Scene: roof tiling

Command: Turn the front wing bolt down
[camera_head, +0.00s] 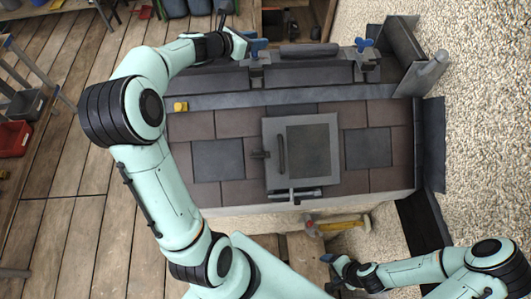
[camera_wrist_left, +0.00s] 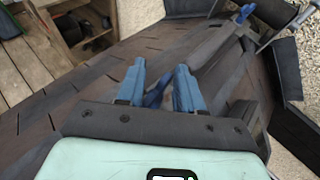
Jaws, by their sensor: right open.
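Two blue wing bolts show along the dark bar at the far edge of the tiled roof. One (camera_head: 363,44) is at the right in the head view and also at the top of the left wrist view (camera_wrist_left: 244,13). The other (camera_wrist_left: 155,96) shows between my left gripper's fingers in the left wrist view; in the head view the gripper largely hides it. My left gripper (camera_head: 253,44) is at this bolt, its blue fingers (camera_wrist_left: 158,82) spread with visible space around the bolt. My right gripper (camera_head: 330,260) is open and empty, below the roof's near edge.
A grey hatch with a handle (camera_head: 308,152) sits mid-roof. A small yellow item (camera_head: 181,106) lies at the roof's upper left. A hammer (camera_head: 337,225) lies below the near edge, close to my right gripper. Gravel (camera_head: 485,140) spreads at right, wooden decking (camera_head: 55,125) at left.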

